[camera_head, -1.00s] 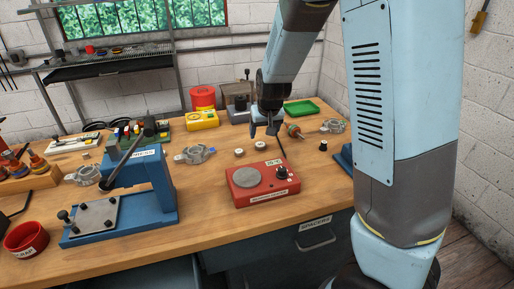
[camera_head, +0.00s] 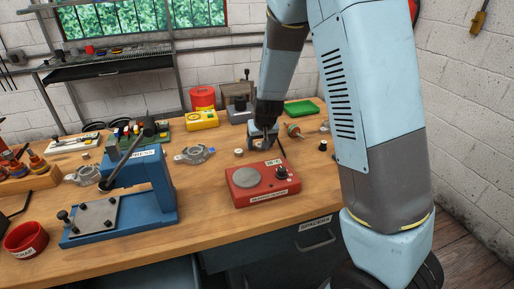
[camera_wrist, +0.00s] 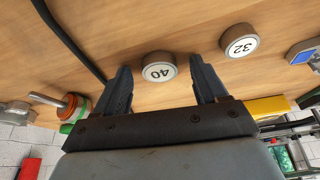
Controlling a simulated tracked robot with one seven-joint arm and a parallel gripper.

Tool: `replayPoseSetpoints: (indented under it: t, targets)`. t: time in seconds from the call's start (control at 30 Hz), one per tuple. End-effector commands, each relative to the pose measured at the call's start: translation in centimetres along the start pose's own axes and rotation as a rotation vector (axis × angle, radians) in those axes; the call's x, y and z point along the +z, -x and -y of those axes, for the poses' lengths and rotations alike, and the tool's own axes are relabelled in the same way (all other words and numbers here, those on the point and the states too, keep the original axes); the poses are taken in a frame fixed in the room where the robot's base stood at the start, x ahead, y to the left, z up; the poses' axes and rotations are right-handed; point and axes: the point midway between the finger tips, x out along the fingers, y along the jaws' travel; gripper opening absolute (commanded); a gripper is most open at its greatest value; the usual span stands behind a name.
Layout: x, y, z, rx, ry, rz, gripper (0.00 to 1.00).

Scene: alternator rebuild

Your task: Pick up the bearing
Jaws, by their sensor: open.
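Two small round metal pieces with white numbered tops stand on the bench; I cannot tell for sure which is the bearing. In the wrist view the piece marked 40 (camera_wrist: 159,67) lies between my gripper's (camera_wrist: 163,75) spread fingertips, with a gap on each side. The piece marked 32 (camera_wrist: 239,41) stands apart to the right. In the head view one such piece (camera_head: 238,152) shows left of my gripper (camera_head: 262,142), which is low over the bench behind the red heater-like unit (camera_head: 263,184). The gripper mostly hides the other piece there.
A rotor-like shaft part (camera_head: 294,131) and a small dark cylinder (camera_head: 322,145) lie right of my gripper. A dark rod (camera_head: 281,147) lies close by. A silver housing (camera_head: 194,154) and a blue press (camera_head: 150,190) stand left. Bare wood (camera_head: 210,205) is free left of the red unit.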

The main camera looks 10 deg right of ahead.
Motion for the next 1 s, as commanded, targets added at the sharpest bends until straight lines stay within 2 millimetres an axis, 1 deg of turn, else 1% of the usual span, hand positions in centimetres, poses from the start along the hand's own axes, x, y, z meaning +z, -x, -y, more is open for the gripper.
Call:
replayPoseSetpoints:
  t: [0.07, 0.6, 0.7, 1.0]
  targets:
    - [0.04, -0.02, 0.02, 0.0, 0.001, 0.001, 0.7]
    - [0.08, -0.02, 0.09, 0.0, 0.002, 0.002, 0.18]
    - [0.08, -0.02, 0.1, 0.0, 0.002, 0.002, 0.1]
    - [-0.05, 0.26, 0.14, -0.001, 0.003, 0.001, 0.1]
